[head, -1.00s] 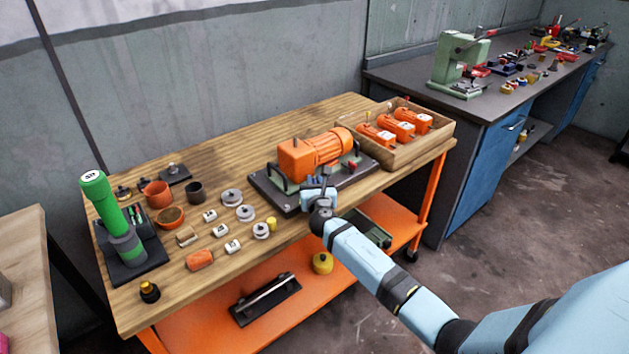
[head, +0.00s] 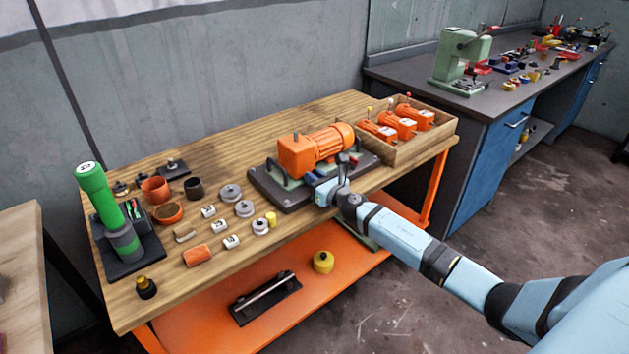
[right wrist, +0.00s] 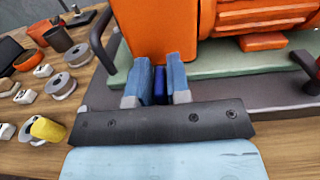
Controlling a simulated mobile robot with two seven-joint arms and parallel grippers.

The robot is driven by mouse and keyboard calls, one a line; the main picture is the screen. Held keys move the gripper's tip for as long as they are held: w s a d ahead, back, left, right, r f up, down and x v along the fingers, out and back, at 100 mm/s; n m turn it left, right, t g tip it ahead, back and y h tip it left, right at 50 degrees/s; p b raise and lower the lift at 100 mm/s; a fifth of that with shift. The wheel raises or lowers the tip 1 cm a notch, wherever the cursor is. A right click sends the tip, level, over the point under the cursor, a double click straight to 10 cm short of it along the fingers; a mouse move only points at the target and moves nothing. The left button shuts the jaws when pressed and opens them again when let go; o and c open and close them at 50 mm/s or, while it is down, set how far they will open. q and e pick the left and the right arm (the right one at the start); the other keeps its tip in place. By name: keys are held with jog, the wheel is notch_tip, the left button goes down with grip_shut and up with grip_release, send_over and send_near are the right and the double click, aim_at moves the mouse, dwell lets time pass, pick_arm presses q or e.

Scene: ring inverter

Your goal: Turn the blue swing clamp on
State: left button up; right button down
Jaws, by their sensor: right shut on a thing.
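The orange motor (head: 312,150) lies on a dark base plate with a green layer (right wrist: 120,85), on the wooden bench. The blue swing clamp (right wrist: 160,84) is a small dark blue piece at the plate's front edge, in front of the motor's box end. My right gripper (right wrist: 160,72) is shut on it, with one light blue finger on each side; the fingers hide most of the clamp. In the head view my right gripper (head: 326,190) is at the plate's front edge and the clamp is hard to make out. My left gripper is not in view.
A wooden crate (head: 440,140) with several orange motors stands right of the plate. Metal rings, cups and a yellow cylinder (head: 271,219) lie to the left. A green-handled tool (head: 97,190) stands at the far left. Black handles (right wrist: 102,40) rise near my gripper.

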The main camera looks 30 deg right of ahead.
dwell(0.3)
jog(key=c, duration=1.3)
grip_release()
jog(key=shift+c, duration=0.2)
jog(key=shift+o, duration=0.6)
jog(key=shift+s, duration=0.1)
jog(key=s+d, duration=0.1)
jog(key=s, duration=1.2)
jog(key=shift+s+d, duration=0.15)
jog(key=shift+s, duration=0.15)
